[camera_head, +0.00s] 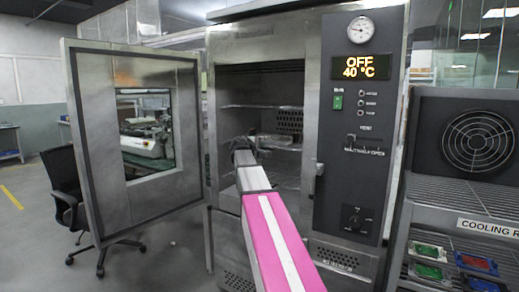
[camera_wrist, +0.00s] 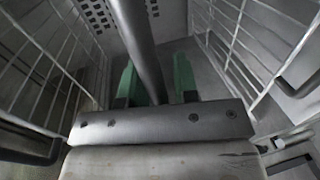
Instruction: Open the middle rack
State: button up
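The oven (camera_head: 228,50) stands with its door (camera_head: 88,150) swung wide open to the left. Inside, an upper wire rack (camera_head: 262,106) spans the chamber. A rack at mid-height (camera_head: 280,147) is partly hidden by my arm. My gripper (camera_head: 243,146) reaches into the chamber at about that height. In the wrist view, my gripper (camera_wrist: 157,62) has its two green fingers apart. A thick grey bar (camera_wrist: 140,40) runs between them, with a narrow gap visible on each side. Whether the bar touches a finger is unclear.
White wire grids (camera_wrist: 50,60) line both sides in the wrist view. The control panel (camera_head: 362,130) is right of the chamber. A cooling rack (camera_head: 470,208) holding several coloured pieces stands farther right. An office chair (camera_head: 66,190) is behind the door.

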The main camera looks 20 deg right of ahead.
grip_shut()
jog(key=shift+s+a+f, duration=0.1)
jog(key=shift+s, duration=0.05)
jog(key=f+v, duration=0.3)
jog(key=v, duration=1.1)
jog(key=a+f+v, duration=0.1)
jog(key=f+v, duration=0.2)
jog(key=v, duration=1.1)
jog(key=shift+s, duration=0.4)
jog(key=shift+f, duration=0.1)
jog(key=shift+o, duration=1.9)
grip_release()
jog(key=shift+w, duration=0.1)
